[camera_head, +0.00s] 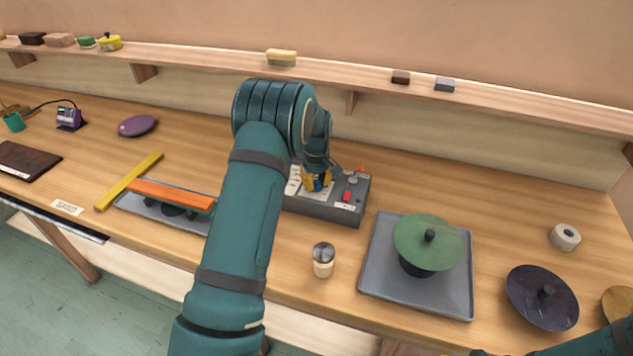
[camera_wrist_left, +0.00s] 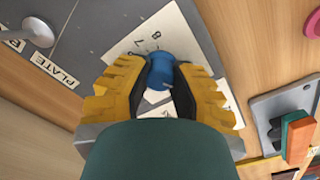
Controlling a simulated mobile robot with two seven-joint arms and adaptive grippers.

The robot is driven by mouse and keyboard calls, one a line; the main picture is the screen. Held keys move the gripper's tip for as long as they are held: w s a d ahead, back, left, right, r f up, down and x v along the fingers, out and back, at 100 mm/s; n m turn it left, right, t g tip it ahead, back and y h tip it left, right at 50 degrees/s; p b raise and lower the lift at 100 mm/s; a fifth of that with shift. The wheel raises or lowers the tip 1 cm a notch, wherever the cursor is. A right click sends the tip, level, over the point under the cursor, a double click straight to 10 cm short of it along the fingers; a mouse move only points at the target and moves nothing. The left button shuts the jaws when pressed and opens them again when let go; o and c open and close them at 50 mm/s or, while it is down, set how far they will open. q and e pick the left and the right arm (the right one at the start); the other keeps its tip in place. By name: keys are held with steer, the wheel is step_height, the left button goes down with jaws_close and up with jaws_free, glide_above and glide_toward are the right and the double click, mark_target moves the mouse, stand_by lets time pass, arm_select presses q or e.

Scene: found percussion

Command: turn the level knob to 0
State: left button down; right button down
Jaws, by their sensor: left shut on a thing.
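The grey control box (camera_head: 330,211) stands on the bench, with a white dial plate on its top. My left gripper (camera_head: 317,182) points down over the box, its yellow fingers shut on the blue level knob (camera_wrist_left: 160,71). In the left wrist view the knob sits between the two fingers, over the white dial plate (camera_wrist_left: 191,36). The numbers 7 and 8 show beside the knob. The rest of the scale is partly covered by the gripper, and I cannot read where the knob points.
A red switch (camera_head: 347,196) is on the box beside the gripper. A shaker (camera_head: 323,259) stands in front. A tray (camera_head: 378,280) with a green lid (camera_head: 420,240) is to the right, an orange bar (camera_head: 170,194) to the left. A shelf (camera_head: 365,72) runs behind.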

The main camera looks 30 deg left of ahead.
mark_target(316, 183)
arm_select(q)
steer(key=shift+f, duration=0.1)
steer(key=c, duration=0.7)
jaws_free()
steer(key=shift+c, duration=0.2)
step_height(316, 183, up, 12)
steer(key=shift+s, duration=0.1)
